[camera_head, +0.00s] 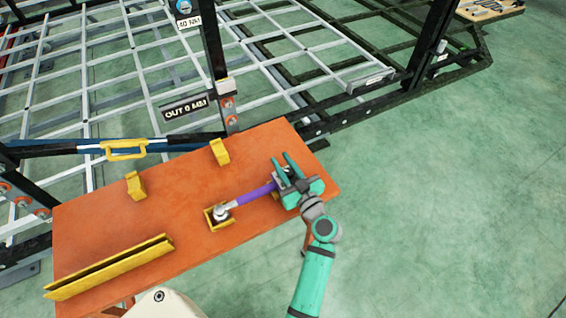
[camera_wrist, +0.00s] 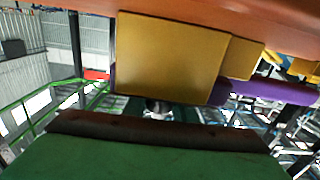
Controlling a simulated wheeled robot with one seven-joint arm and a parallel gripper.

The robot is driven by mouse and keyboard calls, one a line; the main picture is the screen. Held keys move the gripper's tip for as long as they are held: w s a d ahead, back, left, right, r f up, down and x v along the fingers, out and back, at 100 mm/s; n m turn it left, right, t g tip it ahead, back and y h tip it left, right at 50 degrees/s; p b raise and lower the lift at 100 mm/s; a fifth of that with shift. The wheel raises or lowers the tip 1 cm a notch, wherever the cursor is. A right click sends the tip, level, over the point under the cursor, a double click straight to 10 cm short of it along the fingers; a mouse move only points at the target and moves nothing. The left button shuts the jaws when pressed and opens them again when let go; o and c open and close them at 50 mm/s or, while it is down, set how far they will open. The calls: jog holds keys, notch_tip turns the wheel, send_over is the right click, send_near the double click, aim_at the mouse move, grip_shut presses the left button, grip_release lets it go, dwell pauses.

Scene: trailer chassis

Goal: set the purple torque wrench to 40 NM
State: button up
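The purple torque wrench (camera_head: 257,193) lies along the orange table (camera_head: 130,205). Its silver head (camera_head: 221,211) sits at a yellow bracket (camera_head: 209,220), and its handle runs right to my gripper. My teal gripper (camera_head: 280,157) is at the handle's right end, its two fingers apart and the end of the wrench partly hidden by them. I cannot tell whether a finger touches it. In the wrist view, part of the purple handle (camera_wrist: 272,92) shows behind a yellow block (camera_wrist: 170,60), with a small grey round part (camera_wrist: 158,106) below. The wrench's scale is not readable.
A small sign (camera_head: 188,22) at the back seems to read 40 NM. A black display (camera_head: 186,107) reads OUT 0 MM. Yellow brackets (camera_head: 220,152) and a long yellow rack (camera_head: 108,267) stand on the table. The steel trailer frame (camera_head: 110,60) is behind; the floor at right is clear.

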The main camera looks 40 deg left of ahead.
jog(key=shift+d, duration=0.1)
jog(key=shift+c, duration=1.2)
jog(key=shift+w+t, duration=0.15)
jog(key=shift+t, duration=0.15)
jog(key=shift+f+m+t+h, duration=0.15)
jog(key=shift+m+t+h, duration=0.55)
jog(key=shift+m+t, duration=0.2)
jog(key=shift+w+d+f+m+t+h, duration=0.1)
jog(key=shift+w+d+m+t+h, duration=0.1)
jog(key=shift+m+t+h, duration=0.25)
jog(key=shift+w+d+m+t+h, duration=0.1)
jog(key=shift+w+m+t+h, duration=0.2)
jog(key=shift+t, duration=0.25)
jog(key=shift+s+m+t+h, duration=0.1)
jog(key=shift+m+t+h, duration=0.35)
jog(key=shift+t, duration=0.15)
jog(key=shift+d, duration=0.1)
jog(key=o, duration=1)
jog(key=shift+r, duration=0.2)
